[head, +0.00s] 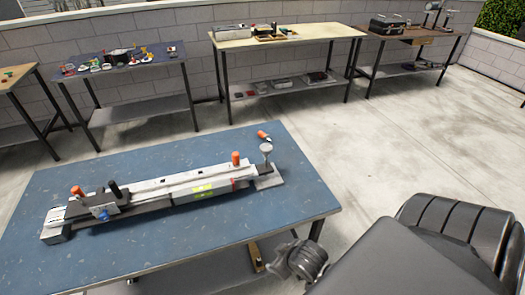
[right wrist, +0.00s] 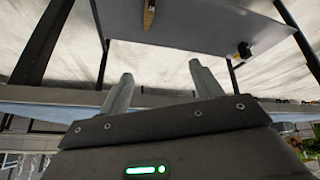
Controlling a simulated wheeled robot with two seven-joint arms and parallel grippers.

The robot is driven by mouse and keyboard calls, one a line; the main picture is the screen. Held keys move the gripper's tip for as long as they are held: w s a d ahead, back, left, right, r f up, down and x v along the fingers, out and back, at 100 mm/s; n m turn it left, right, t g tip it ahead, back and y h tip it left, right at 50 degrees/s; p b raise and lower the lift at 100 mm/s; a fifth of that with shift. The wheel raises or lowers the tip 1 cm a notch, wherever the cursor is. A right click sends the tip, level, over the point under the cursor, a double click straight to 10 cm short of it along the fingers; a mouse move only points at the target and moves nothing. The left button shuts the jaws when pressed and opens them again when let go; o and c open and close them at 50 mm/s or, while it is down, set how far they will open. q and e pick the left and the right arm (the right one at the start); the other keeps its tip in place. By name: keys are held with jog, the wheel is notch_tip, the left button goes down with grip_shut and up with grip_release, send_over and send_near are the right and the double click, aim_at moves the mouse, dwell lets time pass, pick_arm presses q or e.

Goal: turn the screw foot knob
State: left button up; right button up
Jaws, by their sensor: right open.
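A long grey metal fixture (head: 150,197) lies across the blue workbench (head: 110,255). At its right end a grey round-topped knob on a thin stem (head: 266,149) stands upright above a flat foot plate (head: 269,178); this looks like the screw foot knob. An orange knob (head: 236,158) is just left of it. My right gripper is in the right wrist view (right wrist: 161,72), with its two fingers apart and nothing between them. It is away from the knob, which that view does not show. My left gripper is not in view.
A loose orange-tipped item (head: 264,136) lies on the bench behind the knob. The bench's lower shelf (right wrist: 190,20) shows in the right wrist view. Side tables with tools, including a cream-topped one (head: 235,40), stand along the block wall. Open floor (head: 400,140) lies right of the bench.

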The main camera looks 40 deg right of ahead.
aim_at(262, 146)
jog(key=w+d+r+t, duration=0.1)
jog(key=w+r, duration=0.1)
jog(key=w+d+r+t, duration=0.1)
jog(key=w+d+r, duration=0.1)
jog(key=w+d+r+t, duration=0.1)
jog(key=w, duration=0.1)
jog(key=shift+d+r, duration=0.15)
jog(key=shift+r, duration=0.25)
jog(key=w+d+r+t, duration=0.1)
jog(key=w+d, duration=0.1)
jog(key=w+d+r+t, duration=0.1)
jog(key=w+d, duration=0.1)
jog(key=w, duration=0.1)
jog(key=w+d+t, duration=0.2)
jog(key=shift+w+d+r, duration=0.1)
jog(key=shift+w+r, duration=0.1)
jog(key=shift+r, duration=0.2)
jog(key=w+d+r+t+y, duration=0.4)
jog(key=w+d+r+t, duration=0.15)
jog(key=d+r, duration=0.3)
jog(key=shift+n+g, duration=0.3)
jog(key=shift+g, duration=0.15)
jog(key=p+x, duration=0.2)
jog(key=x, duration=0.7)
jog(key=shift+w+a, duration=0.2)
jog(key=shift+w, duration=0.15)
jog(key=shift+w+a, duration=0.15)
jog(key=shift+w, duration=0.45)
jog(key=shift+c, duration=0.5)
